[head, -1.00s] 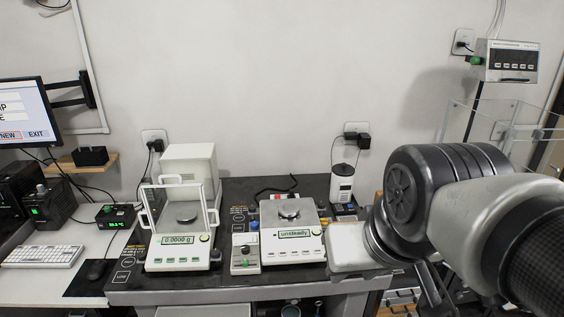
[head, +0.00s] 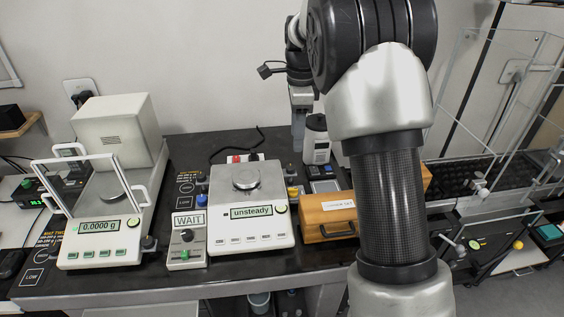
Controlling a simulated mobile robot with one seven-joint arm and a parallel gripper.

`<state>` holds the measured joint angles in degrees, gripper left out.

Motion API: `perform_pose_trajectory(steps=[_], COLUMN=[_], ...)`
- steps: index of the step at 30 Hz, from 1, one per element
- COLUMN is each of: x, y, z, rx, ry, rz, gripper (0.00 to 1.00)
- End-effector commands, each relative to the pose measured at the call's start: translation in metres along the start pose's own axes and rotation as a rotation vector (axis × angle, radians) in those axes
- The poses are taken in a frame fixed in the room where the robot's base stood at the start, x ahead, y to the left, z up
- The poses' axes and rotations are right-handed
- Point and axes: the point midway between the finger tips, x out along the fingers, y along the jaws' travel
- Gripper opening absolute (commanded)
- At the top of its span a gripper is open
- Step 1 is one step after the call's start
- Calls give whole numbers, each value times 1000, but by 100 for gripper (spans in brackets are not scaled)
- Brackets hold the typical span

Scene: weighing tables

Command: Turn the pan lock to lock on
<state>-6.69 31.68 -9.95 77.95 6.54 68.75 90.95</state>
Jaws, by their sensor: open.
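A small grey control box (head: 187,248) with a black knob (head: 187,236), a green part below it and a "WAIT" sign (head: 188,219) stands between two balances. No lock marking is readable, so I cannot tell whether this knob is the pan lock or how it is set. The right balance (head: 249,220) has a round pan (head: 246,179) and reads "unsteady". The left balance (head: 100,228) reads 0.0000 g. My gripper (head: 298,138) is small and partly hidden behind my arm, above the rear of the table, apart from the balances. It is open; its fingers are hard to make out.
A wooden box (head: 326,217) stands right of the right balance, partly behind my arm. A white bottle (head: 316,142) stands at the back. A small black knob (head: 148,243) sits beside the left balance. Clear-walled enclosures stand at the right.

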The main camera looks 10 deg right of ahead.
Motion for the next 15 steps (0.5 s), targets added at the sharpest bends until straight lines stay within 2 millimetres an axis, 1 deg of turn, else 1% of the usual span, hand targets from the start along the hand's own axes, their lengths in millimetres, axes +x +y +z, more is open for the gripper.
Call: perform_pose_trajectory(steps=[1,3,7,11,15], x=[18,31,44,60,88], y=[-7,-14,-19,-18,-16], z=[1,2,3,3,2], rx=[44,95,137,142,140], ry=[8,15,21,21,21], rz=[15,26,35,38,40], gripper=[45,45,45,45,45])
